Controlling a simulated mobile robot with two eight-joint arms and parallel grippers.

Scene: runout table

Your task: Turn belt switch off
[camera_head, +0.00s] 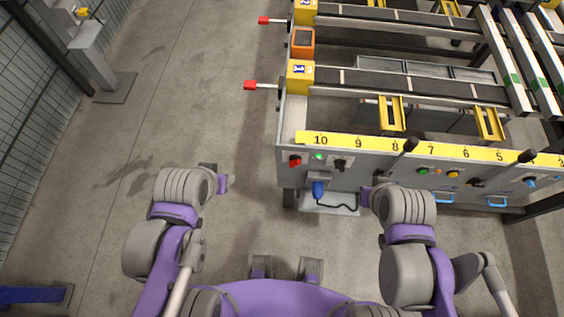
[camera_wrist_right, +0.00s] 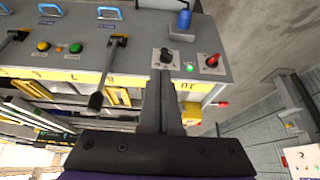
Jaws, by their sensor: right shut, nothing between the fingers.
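The control panel (camera_head: 375,165) is the grey front of the runout table and carries a red rotary switch (camera_head: 295,160), a lit green lamp (camera_head: 319,156) and a black rotary knob (camera_head: 341,164). The right wrist view also shows the red switch (camera_wrist_right: 211,61), the lit lamp (camera_wrist_right: 190,68) and the black knob (camera_wrist_right: 166,56). I cannot read which is the belt switch. My right gripper (camera_wrist_right: 162,78) is shut and empty, its tips in line with the black knob; contact is unclear. My left gripper (camera_head: 228,182) is left of the panel, its opening unclear.
Black levers (camera_head: 405,146) stick out of the panel, with green and yellow buttons (camera_head: 438,173) further right. A blue plug (camera_head: 319,189) with a black cable sits below the switches. A red-tipped rod (camera_head: 250,85) juts left from the table.

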